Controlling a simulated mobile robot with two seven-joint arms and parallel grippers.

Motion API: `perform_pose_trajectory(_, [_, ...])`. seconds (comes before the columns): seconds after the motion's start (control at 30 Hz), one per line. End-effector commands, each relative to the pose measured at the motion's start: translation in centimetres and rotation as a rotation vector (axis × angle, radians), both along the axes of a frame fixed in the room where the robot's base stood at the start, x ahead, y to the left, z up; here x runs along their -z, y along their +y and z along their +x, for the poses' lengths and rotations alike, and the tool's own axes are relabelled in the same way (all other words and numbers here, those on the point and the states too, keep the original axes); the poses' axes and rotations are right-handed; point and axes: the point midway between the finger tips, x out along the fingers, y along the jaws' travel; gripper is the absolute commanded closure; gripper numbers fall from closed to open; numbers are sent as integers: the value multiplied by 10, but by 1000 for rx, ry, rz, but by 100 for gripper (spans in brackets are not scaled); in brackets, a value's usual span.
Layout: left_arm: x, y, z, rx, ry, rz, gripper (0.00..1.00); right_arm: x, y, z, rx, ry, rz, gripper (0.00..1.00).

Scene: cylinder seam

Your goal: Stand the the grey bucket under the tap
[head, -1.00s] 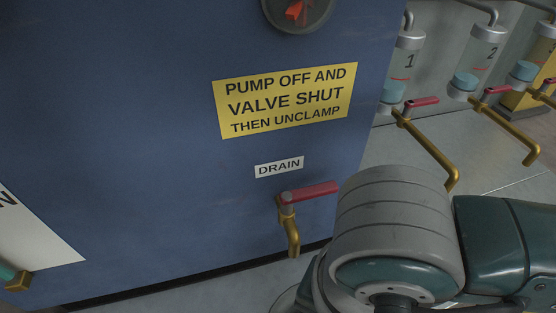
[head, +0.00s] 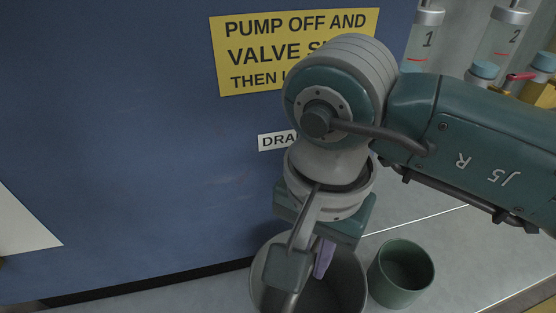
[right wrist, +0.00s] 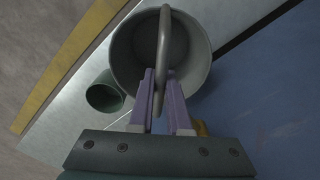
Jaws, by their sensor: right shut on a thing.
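The grey bucket (head: 345,285) is near the blue cabinet's front, low in the head view, with its bottom cut off by the frame. In the right wrist view the bucket (right wrist: 125,50) shows from above with its arched handle (right wrist: 166,35). My right gripper (head: 322,266) reaches down over the bucket. Its purple fingers (right wrist: 163,88) are shut on the handle, one on each side. A bit of brass, likely the drain tap (right wrist: 202,128), shows behind a finger. My arm hides the tap in the head view. I cannot tell whether the bucket touches the floor. My left gripper is out of view.
A green pot (head: 405,270) stands just right of the bucket, also in the wrist view (right wrist: 104,96). The blue cabinet (head: 120,150) bears a partly covered yellow sign (head: 245,70) and drain label (head: 275,142). Numbered cylinders (head: 424,40) are behind at the right.

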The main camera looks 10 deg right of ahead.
Motion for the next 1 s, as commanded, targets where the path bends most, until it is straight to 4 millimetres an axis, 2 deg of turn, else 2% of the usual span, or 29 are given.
perform_pose_trajectory(0.07, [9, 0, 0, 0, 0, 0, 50, 9, 0, 0, 1, 0, 1, 100])
perform_pose_trajectory(0.5, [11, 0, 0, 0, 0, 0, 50, 12, 0, 0, 0, -1, 0, 100])
perform_pose_trajectory(0.53, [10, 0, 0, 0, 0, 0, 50, 11, 0, 0, 0, -1, -1, 81])
perform_pose_trajectory(0.77, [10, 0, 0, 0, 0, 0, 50, 11, 0, 0, 0, 0, 0, 55])
perform_pose_trajectory(1.0, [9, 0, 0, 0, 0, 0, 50, 10, 0, 0, 0, 0, 0, 55])
